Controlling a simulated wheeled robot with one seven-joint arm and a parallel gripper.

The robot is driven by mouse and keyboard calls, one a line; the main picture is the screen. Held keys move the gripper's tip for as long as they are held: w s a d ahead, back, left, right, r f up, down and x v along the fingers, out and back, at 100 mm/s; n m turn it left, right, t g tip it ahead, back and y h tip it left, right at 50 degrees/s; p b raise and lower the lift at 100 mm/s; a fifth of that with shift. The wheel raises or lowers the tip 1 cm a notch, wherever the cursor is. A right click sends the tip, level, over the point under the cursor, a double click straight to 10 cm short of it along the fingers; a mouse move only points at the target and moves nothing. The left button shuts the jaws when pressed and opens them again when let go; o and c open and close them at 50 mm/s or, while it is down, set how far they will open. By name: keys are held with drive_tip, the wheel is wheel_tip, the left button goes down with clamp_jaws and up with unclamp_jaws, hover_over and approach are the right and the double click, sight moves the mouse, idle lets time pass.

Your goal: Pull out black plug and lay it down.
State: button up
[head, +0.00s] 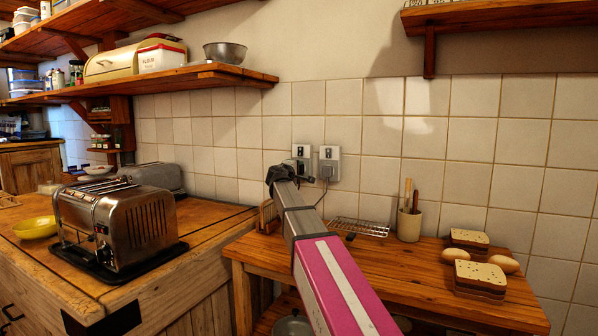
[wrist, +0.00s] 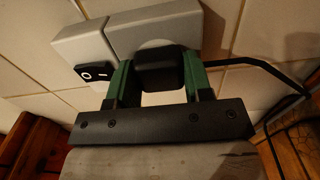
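The black plug (wrist: 160,72) sits between the two green fingers of my gripper (wrist: 160,80) in the wrist view. The fingers meet its two sides, so my gripper looks shut on it. A pale round face shows just behind the plug, in front of a grey wall socket box (wrist: 150,32). I cannot tell whether the plug is seated or slightly out. Its black cord (wrist: 232,61) runs off to the right and bends back. In the head view my gripper (head: 280,172) is at the left socket box (head: 302,153) and hides the plug.
A second socket box (head: 329,162) is beside the first. Below is a wooden table (head: 370,270) with a wire rack (head: 358,227), a utensil pot (head: 409,224), bread blocks (head: 480,275) and egg-like objects. A toaster (head: 118,228) stands on the left counter. The table has bare wood near its middle.

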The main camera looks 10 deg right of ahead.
drive_tip(key=v, duration=0.6)
idle(1.4)
